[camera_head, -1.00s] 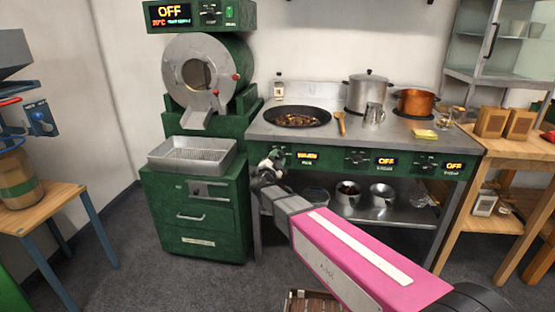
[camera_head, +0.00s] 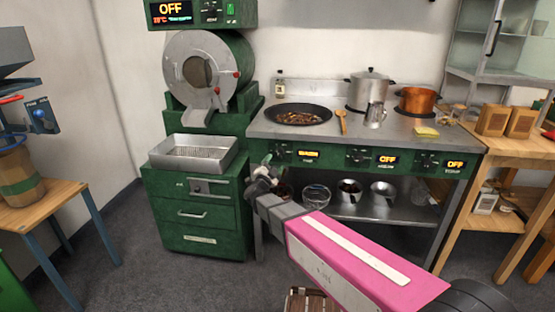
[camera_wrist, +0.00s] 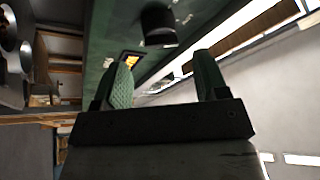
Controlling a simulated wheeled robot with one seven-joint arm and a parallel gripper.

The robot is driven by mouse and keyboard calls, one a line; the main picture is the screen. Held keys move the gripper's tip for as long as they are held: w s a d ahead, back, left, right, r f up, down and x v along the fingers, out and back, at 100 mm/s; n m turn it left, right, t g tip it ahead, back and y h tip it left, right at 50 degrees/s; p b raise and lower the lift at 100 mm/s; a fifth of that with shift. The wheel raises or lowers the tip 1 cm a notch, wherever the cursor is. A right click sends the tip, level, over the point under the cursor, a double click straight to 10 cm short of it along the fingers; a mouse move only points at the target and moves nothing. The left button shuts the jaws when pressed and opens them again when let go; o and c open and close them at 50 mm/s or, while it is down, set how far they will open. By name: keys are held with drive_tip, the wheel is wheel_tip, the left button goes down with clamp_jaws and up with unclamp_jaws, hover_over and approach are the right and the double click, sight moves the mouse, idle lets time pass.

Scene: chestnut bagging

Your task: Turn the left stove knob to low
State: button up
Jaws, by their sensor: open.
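The left stove knob (camera_wrist: 158,24) is a black round knob on the green front panel of the stove (camera_head: 345,158). In the wrist view it lies beyond my fingertips, apart from them. In the head view the knob is small and partly hard to make out. Its orange display (camera_head: 308,154) is lit and seems to read "WARM"; it also shows in the wrist view (camera_wrist: 130,59), too blurred to read. My gripper (camera_wrist: 163,72) is open and empty. In the head view my gripper (camera_head: 263,174) is just below and left of the left knob.
A pan of chestnuts (camera_head: 297,115), a wooden spoon (camera_head: 342,122), a steel pot (camera_head: 369,90) and a copper pot (camera_head: 417,101) stand on the stove. The other two displays read "OFF". A green drawer cabinet (camera_head: 197,215) stands close left of my gripper.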

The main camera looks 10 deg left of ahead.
drive_tip(key=v, duration=0.5)
drive_tip(key=shift+s, duration=0.15)
drive_tip(key=w+d+f+n+g+y, duration=0.1)
drive_tip(key=d+f+n+g+y, duration=0.4)
drive_tip(key=d+n, duration=0.15)
drive_tip(key=w+d+f+n+g+y, duration=0.2)
drive_tip(key=d+f+n+g+y, duration=0.2)
drive_tip(key=d+n+y, duration=0.3)
drive_tip(key=s+d+f+g+h, duration=0.3)
drive_tip(key=s+d+g, duration=0.3)
drive_tip(key=s+d, duration=0.3)
drive_tip(key=s+d+f+g+h, duration=0.3)
drive_tip(key=s+d, duration=0.6)
drive_tip(key=d, duration=0.6)
drive_tip(key=g, duration=0.2)
drive_tip(key=shift+d+f+g, duration=0.2)
drive_tip(key=shift+f+g, duration=0.1)
drive_tip(key=shift+g, duration=0.1)
